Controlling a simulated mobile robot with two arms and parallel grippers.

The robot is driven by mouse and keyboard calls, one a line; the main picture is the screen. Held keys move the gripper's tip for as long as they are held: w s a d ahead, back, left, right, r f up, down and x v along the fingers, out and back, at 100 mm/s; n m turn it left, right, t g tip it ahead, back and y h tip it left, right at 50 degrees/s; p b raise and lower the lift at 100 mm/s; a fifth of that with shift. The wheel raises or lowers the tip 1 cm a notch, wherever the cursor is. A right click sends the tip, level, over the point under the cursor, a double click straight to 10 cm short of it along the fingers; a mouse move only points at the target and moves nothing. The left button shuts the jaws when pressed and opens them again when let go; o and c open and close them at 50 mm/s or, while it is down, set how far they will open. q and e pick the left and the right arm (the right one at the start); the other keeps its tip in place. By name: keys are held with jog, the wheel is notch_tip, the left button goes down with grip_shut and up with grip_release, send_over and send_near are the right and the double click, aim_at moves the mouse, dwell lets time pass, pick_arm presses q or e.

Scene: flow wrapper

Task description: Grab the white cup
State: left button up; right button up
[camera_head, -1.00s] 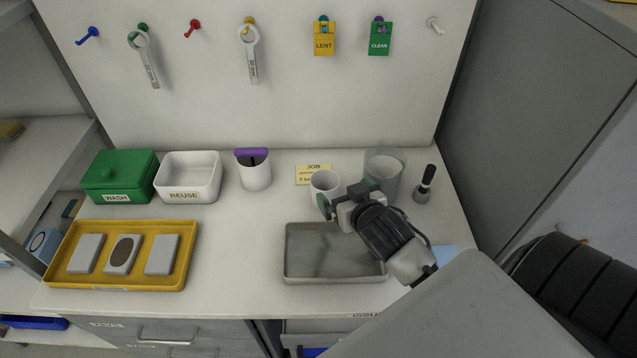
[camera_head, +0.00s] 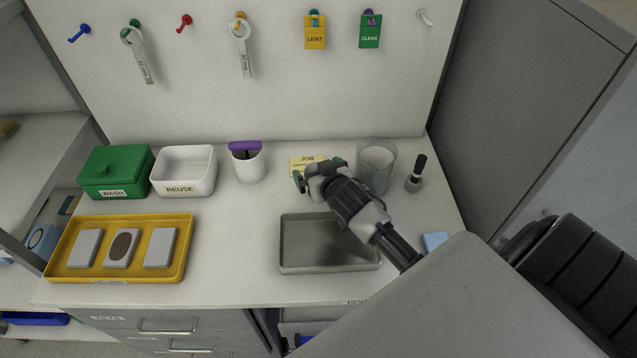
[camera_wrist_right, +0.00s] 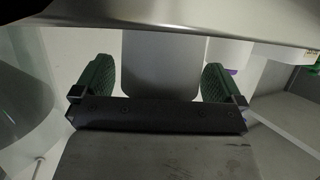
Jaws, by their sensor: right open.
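The white cup stood beside my right gripper in the earlier head view. In the head view now, my right gripper (camera_head: 318,174) covers that spot, and I cannot make out the cup there. In the right wrist view, a pale grey-white rounded shape, probably the white cup (camera_wrist_right: 163,65), lies between the two green-padded fingers of my right gripper (camera_wrist_right: 158,82). The fingers are apart, with visible gaps to it on both sides. Another white cup (camera_head: 248,168) with a purple piece on its rim stands farther left. My left gripper is not in view.
A clear glass jar (camera_head: 376,170) stands just right of my right gripper, with a black-handled tool (camera_head: 416,175) beyond it. A metal tray (camera_head: 300,268) lies in front. A yellow JOB card (camera_head: 300,165) is behind.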

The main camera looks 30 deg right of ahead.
jog(key=c, duration=1)
jog(key=shift+r, duration=0.1)
